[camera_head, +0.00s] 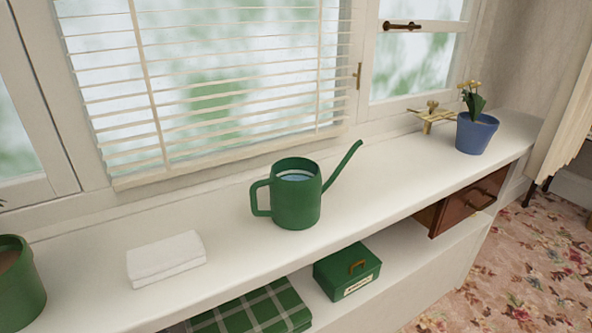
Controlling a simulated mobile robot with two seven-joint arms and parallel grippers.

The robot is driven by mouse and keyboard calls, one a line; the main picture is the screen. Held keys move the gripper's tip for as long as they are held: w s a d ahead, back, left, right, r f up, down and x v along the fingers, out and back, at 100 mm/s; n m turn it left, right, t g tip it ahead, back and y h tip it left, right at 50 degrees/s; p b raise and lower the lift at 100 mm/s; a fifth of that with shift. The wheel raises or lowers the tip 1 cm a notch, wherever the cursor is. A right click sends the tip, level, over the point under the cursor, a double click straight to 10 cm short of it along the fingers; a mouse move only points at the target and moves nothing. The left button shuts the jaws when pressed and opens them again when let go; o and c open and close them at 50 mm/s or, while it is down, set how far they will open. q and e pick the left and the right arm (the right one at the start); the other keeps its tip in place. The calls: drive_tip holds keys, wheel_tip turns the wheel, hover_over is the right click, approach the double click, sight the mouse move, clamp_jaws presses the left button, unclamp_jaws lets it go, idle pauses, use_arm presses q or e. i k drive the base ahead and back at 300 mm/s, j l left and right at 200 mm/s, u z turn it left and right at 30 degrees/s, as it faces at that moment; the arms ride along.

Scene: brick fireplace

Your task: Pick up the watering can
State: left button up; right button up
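A green watering can (296,205) stands upright on the white window ledge (400,170), near the middle of the view. Its handle is on the left side and its long thin spout points up to the right. Its top is open and something pale blue shows inside, probably water. Neither of my grippers is in the head view.
A folded white cloth (166,260) and a green pot (18,285) are on the ledge at left. A blue flowerpot (476,134) stands at right. Below are a green box (347,270), a plaid item (255,312) and an open wooden drawer (468,200). Window blinds (210,90) hang behind.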

sight(296, 187)
drive_tip(key=i+u, duration=0.15)
drive_tip(key=u, duration=0.35)
drive_tip(key=i+l+u, duration=0.1)
drive_tip(key=u, duration=0.35)
drive_tip(key=i+l+u, duration=0.1)
drive_tip(key=u, duration=0.4)
drive_tip(key=l, duration=0.1)
